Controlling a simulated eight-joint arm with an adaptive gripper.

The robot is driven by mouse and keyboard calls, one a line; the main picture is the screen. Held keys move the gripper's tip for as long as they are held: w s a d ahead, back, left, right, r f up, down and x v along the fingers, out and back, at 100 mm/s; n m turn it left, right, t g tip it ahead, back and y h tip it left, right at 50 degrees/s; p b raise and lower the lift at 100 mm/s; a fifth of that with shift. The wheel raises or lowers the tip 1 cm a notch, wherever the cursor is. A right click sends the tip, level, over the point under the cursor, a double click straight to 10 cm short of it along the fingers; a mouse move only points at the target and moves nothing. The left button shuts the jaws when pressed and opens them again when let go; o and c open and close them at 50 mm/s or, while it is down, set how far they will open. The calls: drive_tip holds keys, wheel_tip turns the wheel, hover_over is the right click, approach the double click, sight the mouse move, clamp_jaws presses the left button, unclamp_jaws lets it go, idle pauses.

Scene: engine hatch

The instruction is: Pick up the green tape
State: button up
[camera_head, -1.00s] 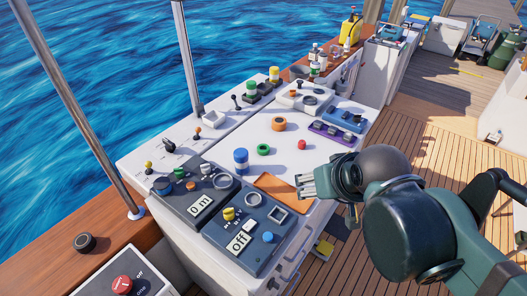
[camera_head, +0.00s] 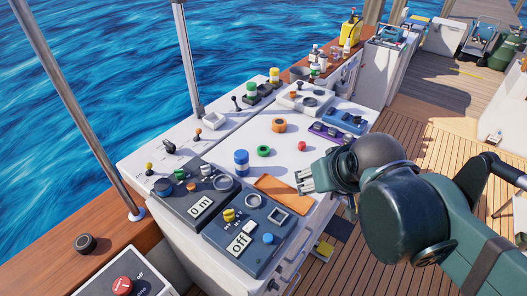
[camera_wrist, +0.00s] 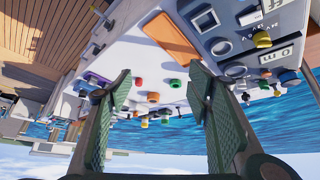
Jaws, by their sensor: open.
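The green tape (camera_head: 263,151) is a small ring lying on the white console top, between a blue roll (camera_head: 241,162) and an orange ring (camera_head: 279,126). In the wrist view the green tape (camera_wrist: 175,83) shows small between my fingers, nearer the right one. My gripper (camera_head: 303,180) is open and empty, above the console's right side, to the right of and nearer than the tape. The wrist view shows its two green fingers (camera_wrist: 158,84) spread wide. Nothing touches the tape.
A red knob (camera_head: 302,146) and a purple tray (camera_head: 331,133) lie to the tape's right. An orange flat tray (camera_head: 281,191) lies nearer. Dark control boxes (camera_head: 247,232) stand at the console's near end. The console top right around the tape is clear.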

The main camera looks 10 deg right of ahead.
drive_tip(key=w+a+r+n+g+p, duration=0.1)
drive_tip(key=w+r+n, duration=0.15)
drive_tip(key=w, duration=0.25)
drive_tip(key=w+a+r+n+g+p, duration=0.1)
drive_tip(key=w+n+p, duration=0.15)
drive_tip(key=w, duration=0.35)
drive_tip(key=n+g+p, duration=0.5)
drive_tip(key=n+p, duration=0.1)
drive_tip(key=n, duration=0.8)
hover_over(263, 149)
drive_tip(key=shift+f, duration=8.1)
drive_tip(key=shift+f, duration=1.3)
